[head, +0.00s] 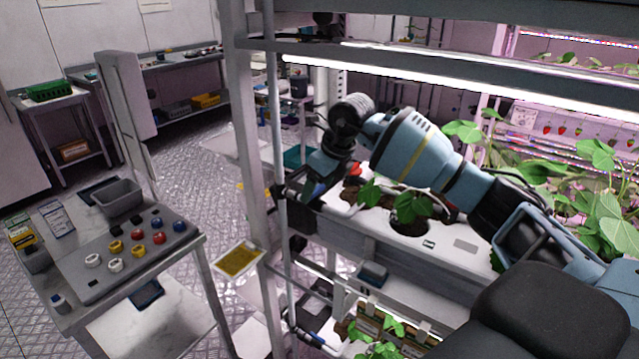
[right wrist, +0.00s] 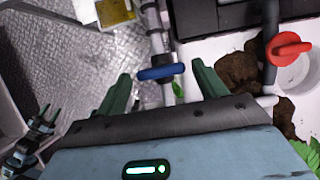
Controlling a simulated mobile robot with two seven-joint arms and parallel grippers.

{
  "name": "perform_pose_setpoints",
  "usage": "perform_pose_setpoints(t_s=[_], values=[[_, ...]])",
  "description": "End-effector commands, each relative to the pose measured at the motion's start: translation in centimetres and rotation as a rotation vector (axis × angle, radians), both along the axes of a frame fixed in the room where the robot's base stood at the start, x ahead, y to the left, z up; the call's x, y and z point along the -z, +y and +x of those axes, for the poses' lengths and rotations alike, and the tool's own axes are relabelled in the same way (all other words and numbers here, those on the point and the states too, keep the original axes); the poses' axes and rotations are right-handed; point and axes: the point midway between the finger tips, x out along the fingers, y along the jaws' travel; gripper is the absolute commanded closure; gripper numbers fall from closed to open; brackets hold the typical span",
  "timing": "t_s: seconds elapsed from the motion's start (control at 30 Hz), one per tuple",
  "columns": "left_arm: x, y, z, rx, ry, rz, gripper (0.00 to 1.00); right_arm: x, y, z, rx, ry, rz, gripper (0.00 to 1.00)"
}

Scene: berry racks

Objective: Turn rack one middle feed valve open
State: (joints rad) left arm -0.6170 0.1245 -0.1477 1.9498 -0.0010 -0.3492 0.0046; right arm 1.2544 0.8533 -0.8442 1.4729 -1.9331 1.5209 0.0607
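A blue valve handle (right wrist: 161,72) sits on a grey vertical pipe (right wrist: 153,25) at the rack's front post. In the right wrist view it lies crosswise between the green fingers of my right gripper (right wrist: 160,88), which are spread apart with gaps beside the handle. In the head view my right gripper (head: 305,192) reaches from the right to the post at the middle shelf and largely hides this valve; a bit of blue (head: 319,188) shows there. My left gripper is not in the head view.
A red valve handle (right wrist: 288,48) is close on the right, beside dark soil. Leafy plants stand in the white middle tray (head: 462,243). Another blue handle (head: 317,338) is on the lower level. A bench with coloured knobs (head: 137,249) stands left.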

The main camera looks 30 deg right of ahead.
Motion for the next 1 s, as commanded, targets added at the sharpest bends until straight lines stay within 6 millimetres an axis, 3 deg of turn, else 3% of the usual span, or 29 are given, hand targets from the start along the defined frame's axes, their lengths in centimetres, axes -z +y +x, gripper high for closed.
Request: perform_pose_setpoints(t_s=[0.03, 0.27, 0.67, 1.0], values=[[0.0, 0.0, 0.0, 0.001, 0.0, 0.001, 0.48, 0.0, 0.0, 0.0, 0.0, 0.0, 0.0, 0.36], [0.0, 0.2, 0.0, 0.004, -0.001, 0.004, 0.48, 0.0, 0.0, 0.0, 0.0, 0.0, 0.0, 0.66], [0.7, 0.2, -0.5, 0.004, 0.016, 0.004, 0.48, 0.2, -0.1, 0.1, -0.078, 0.0, 0.001, 0.66], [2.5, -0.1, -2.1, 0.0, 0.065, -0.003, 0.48, 0.4, -0.3, 0.4, -0.344, 0.002, 0.003, 0.66]])
